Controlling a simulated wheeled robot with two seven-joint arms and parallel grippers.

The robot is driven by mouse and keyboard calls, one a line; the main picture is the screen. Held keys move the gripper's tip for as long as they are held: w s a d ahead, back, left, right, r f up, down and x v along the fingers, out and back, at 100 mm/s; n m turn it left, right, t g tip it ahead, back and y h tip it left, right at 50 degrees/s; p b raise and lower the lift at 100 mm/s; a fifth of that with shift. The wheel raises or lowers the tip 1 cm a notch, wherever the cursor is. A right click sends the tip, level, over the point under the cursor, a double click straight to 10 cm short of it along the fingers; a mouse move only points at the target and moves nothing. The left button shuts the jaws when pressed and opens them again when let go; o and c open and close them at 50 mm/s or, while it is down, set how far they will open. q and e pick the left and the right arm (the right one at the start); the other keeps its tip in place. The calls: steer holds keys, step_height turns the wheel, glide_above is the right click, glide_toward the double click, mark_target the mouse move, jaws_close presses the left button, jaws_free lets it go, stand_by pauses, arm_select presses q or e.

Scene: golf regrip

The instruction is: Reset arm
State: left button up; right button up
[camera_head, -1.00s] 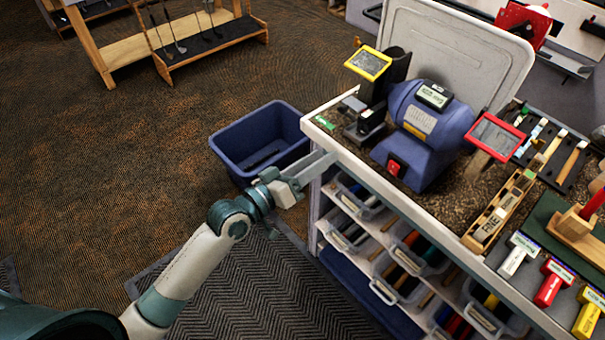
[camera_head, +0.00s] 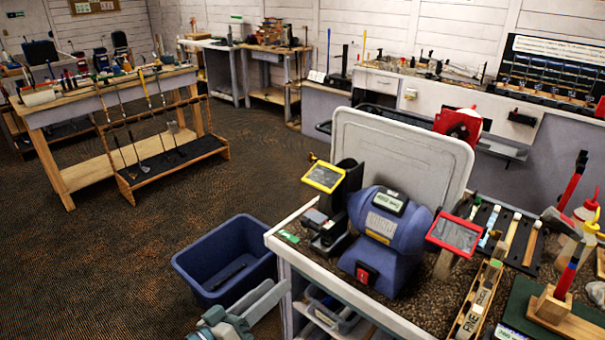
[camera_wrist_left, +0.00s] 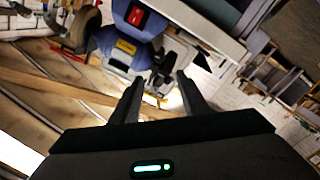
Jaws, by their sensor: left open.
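My left gripper (camera_head: 268,298) shows at the bottom of the head view, beside the left front corner of the workbench (camera_head: 290,225). It is open and I see nothing between its fingers. In the left wrist view, the two dark fingers (camera_wrist_left: 158,98) stand apart, with the blue bench grinder (camera_wrist_left: 130,40) beyond them. Only the hand end of my left arm shows in the head view. My right gripper is in neither view.
A blue bin (camera_head: 205,265) with a dark object inside stands on the floor left of the bench. The blue grinder (camera_head: 385,240) and tools crowd the benchtop. A wooden club rack (camera_head: 165,165) stands at back left. Carpet (camera_head: 100,250) lies open at left.

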arm_select(q)
steer(key=a+f+n+g+y+b, duration=0.1)
steer(key=a+f+g+y, duration=0.2)
steer(key=f, duration=1.3)
steer(key=a+f+y, duration=0.3)
steer(key=a+f, duration=0.2)
steer(key=f, duration=1.1)
steer(key=s+a+f+g+y, duration=0.1)
steer(key=s+a+f, duration=0.1)
steer(key=s+f, duration=0.35)
steer(key=s+a+f+g+y, duration=0.1)
steer(key=s+a+f+g, duration=0.1)
steer(key=f, duration=0.7)
steer(key=s+a+f+m+g+y+b, duration=0.1)
steer(key=s+a+f+g, duration=0.1)
steer(key=s+f, duration=0.9)
steer(key=s+f+m+g, duration=0.1)
steer(key=s+f, duration=0.5)
steer(key=s, duration=0.8)
steer(key=s+f+m+g+y+b, duration=0.1)
steer(key=s+f+g, duration=0.3)
steer(key=s, duration=1)
step_height(320, 180, down, 3)
steer(key=shift+s+a+f+m+g+y, duration=0.1)
steer(key=shift+s+a+m+g+y, duration=0.1)
steer(key=shift+s+m+g+y, duration=0.15)
steer(key=shift+w, duration=0.15)
